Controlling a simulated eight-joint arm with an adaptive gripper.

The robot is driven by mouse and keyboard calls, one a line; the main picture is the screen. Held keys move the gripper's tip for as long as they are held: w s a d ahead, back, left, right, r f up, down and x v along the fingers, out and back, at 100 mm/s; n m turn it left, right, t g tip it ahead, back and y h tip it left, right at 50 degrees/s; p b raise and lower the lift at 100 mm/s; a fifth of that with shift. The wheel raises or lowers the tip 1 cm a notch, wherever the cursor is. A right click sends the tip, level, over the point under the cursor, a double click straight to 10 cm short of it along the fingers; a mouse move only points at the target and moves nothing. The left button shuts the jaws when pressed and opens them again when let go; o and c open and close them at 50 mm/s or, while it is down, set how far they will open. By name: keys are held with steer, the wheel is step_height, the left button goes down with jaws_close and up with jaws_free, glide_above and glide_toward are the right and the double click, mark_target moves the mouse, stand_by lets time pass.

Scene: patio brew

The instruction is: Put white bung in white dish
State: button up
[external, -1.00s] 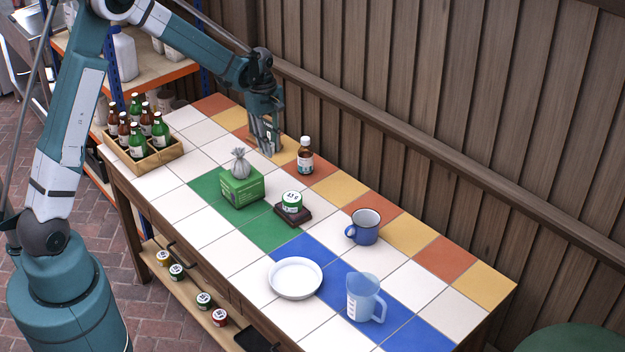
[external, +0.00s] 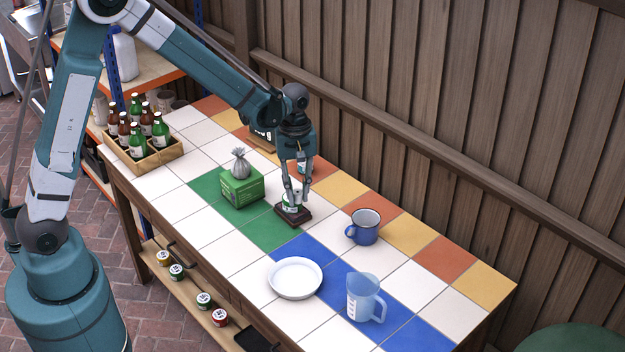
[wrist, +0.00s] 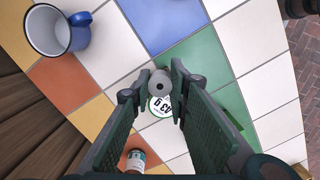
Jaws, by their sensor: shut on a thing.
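The white dish (external: 295,278) lies empty on white and blue tiles towards the front of the table. It is out of the wrist view. My gripper (external: 297,194) is over the small white-and-green tin (external: 290,205) on its dark brown block (external: 296,218), behind and apart from the dish. In the wrist view, the white bung (wrist: 160,80), a pale greyish cylinder with a round hole, is between my fingertips (wrist: 158,86). The gripper is shut on it. The tin's numbered lid (wrist: 159,106) shows just beyond the bung. My fingers partly hide the bung and tin in the external view.
A blue mug (external: 365,227) and a clear jug (external: 365,298) stand right of the dish. A green box (external: 240,188) with a grey bundle stands left of the tin. A bottle crate (external: 150,157) is farther left.

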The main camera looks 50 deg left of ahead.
mark_target(295, 282)
steer(key=s+d+m, duration=0.5)
steer(key=s+d, duration=1)
steer(key=d, duration=0.1)
steer(key=shift+r+p, duration=0.3)
steer(key=shift+p, duration=0.15)
steer(key=shift+s+f, duration=0.1)
steer(key=shift+f, duration=0.05)
steer(key=shift+f+b, duration=2.75)
steer(key=shift+f, duration=2.6)
steer(key=o, duration=0.8)
